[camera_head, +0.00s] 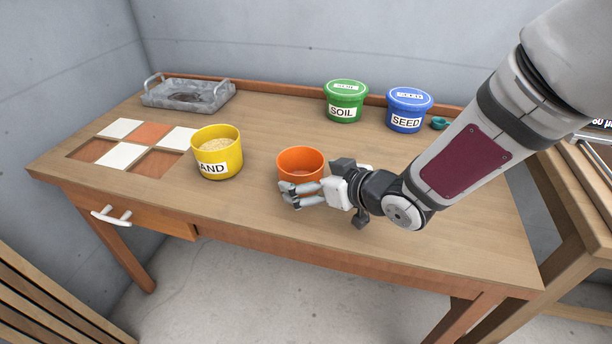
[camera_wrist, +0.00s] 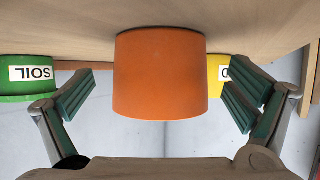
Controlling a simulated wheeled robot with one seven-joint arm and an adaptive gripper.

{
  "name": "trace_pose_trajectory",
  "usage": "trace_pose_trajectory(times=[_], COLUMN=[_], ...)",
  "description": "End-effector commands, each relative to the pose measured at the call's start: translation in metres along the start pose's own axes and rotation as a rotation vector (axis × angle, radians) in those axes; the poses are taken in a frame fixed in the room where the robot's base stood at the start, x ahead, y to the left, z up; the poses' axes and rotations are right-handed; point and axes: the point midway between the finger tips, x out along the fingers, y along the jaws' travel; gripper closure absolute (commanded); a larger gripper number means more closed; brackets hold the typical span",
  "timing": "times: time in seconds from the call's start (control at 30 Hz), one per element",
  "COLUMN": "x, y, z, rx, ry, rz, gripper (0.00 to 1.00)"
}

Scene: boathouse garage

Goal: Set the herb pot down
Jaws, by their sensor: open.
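The herb pot is an orange, empty-looking pot (camera_head: 301,160) standing upright on the wooden table (camera_head: 400,240), right of the yellow bucket. My gripper (camera_head: 290,194) is low over the table at the pot's near side, its fingers in front of the pot's lower wall. In the wrist view, which is upside down, the orange pot (camera_wrist: 160,75) fills the middle between my open fingers (camera_wrist: 160,93). Gaps show between the pot and both fingers, so I see no contact. The pot's base meets the tabletop; part of its lower side is hidden by my fingers in the head view.
A yellow bucket (camera_head: 217,158) of sand stands left of the pot. Green SOIL (camera_head: 346,105) and blue SEED (camera_head: 408,113) buckets stand at the back, with a small teal cup (camera_head: 439,123). A checkered tile inlay (camera_head: 124,152) and grey tray (camera_head: 187,98) are left. The front right tabletop is clear.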

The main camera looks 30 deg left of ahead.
Motion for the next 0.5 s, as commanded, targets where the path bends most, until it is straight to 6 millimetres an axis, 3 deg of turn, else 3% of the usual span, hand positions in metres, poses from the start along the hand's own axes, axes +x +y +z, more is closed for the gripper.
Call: trace_pose_trajectory(times=[0.3,0.5], x=[-0.066,-0.092], y=[0.001,0.0], z=[-0.001,0.0], rx=[-0.001,0.0], ry=[0.001,0.001], rz=[0.003,0.002], gripper=[0.01,0.01])
